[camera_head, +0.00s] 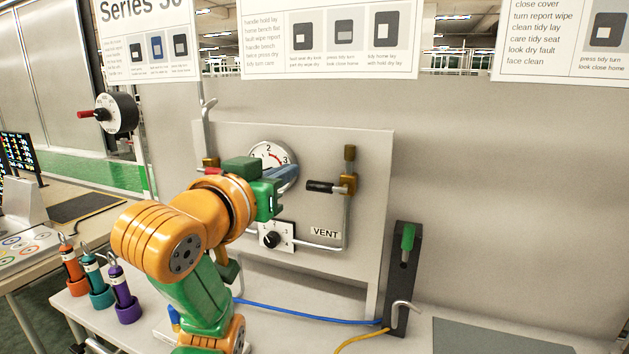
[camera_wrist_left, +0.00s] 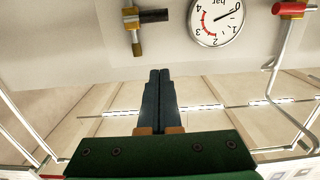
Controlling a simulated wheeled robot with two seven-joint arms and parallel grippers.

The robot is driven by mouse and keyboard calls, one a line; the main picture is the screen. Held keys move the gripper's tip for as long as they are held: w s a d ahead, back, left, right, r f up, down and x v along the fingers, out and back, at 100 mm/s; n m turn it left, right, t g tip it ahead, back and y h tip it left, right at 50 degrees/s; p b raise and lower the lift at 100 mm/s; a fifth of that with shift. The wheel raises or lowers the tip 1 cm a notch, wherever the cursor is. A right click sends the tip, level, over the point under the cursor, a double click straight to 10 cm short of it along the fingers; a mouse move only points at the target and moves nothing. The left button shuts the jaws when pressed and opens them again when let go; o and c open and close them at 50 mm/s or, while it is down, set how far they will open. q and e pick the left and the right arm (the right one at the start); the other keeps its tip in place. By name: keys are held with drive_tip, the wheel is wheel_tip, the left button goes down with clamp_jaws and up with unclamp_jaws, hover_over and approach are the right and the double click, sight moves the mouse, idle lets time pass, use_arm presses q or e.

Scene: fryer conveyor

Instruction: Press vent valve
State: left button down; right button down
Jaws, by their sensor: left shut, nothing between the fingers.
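The valve with the black handle (camera_head: 322,187) and brass body sits on the right of the grey panel (camera_head: 365,150), above the VENT label (camera_head: 326,232). The handle points left. In the left wrist view, the black handle (camera_wrist_left: 154,16) is at upper left, apart from the fingers. My left gripper (camera_head: 292,174) is shut and empty, in front of the lower part of the pressure gauge (camera_head: 268,153) and left of the black handle. Its shut fingers (camera_wrist_left: 159,72) show in the left wrist view. My right gripper is not in view.
A red-handled valve (camera_wrist_left: 291,10) is on the panel's other side, mostly behind my arm in the head view. A knob plate (camera_head: 272,239) is below the gauge. A dark stand with a green handle (camera_head: 408,237) is at right. Several coloured cylinders (camera_head: 98,290) stand at left.

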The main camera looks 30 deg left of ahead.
use_arm(q)
drive_tip(key=shift+w+b, duration=0.55)
drive_tip(key=shift+w, duration=0.65)
drive_tip(key=p, duration=0.3)
hover_over(320, 187)
drive_tip(key=s, duration=0.3)
drive_tip(key=shift+w+a+f, duration=0.1)
drive_tip(key=shift+w+f, duration=0.1)
drive_tip(key=shift+f, duration=0.95)
drive_tip(key=shift+w+a+f, duration=0.1)
drive_tip(key=shift+w+f, duration=0.1)
drive_tip(key=shift+f, duration=0.9)
